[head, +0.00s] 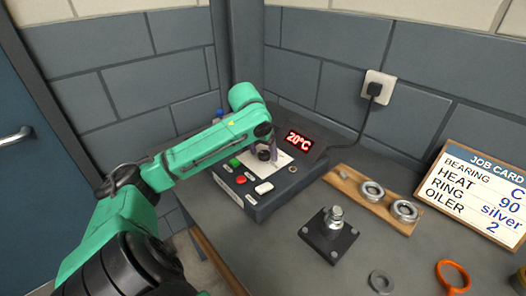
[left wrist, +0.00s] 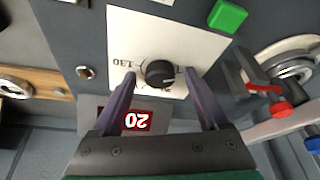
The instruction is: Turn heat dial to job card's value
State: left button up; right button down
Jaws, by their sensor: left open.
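The heat dial (left wrist: 159,73) is a black round knob on a white scale plate (left wrist: 125,35) of the dark heater box (head: 262,205). My left gripper (left wrist: 160,76) is open, its two purple fingers on either side of the dial; I cannot tell whether they touch it. In the head view the left gripper (head: 269,150) stands over the plate and partly hides the dial. The job card (head: 478,197) reads bearing C, heat 90, ring silver, oiler 2. My right gripper is not in view.
The box has a green button (head: 234,162), a red button (head: 241,180) and a white switch (head: 264,188). A wooden board (head: 345,184) with bearings, a black plate with a post (head: 329,236), a grey ring (head: 381,282) and orange-handled item (head: 453,275) lie to the right.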

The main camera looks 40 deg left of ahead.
pick_arm(q)
grip_shut()
jog(key=shift+r, duration=0.1)
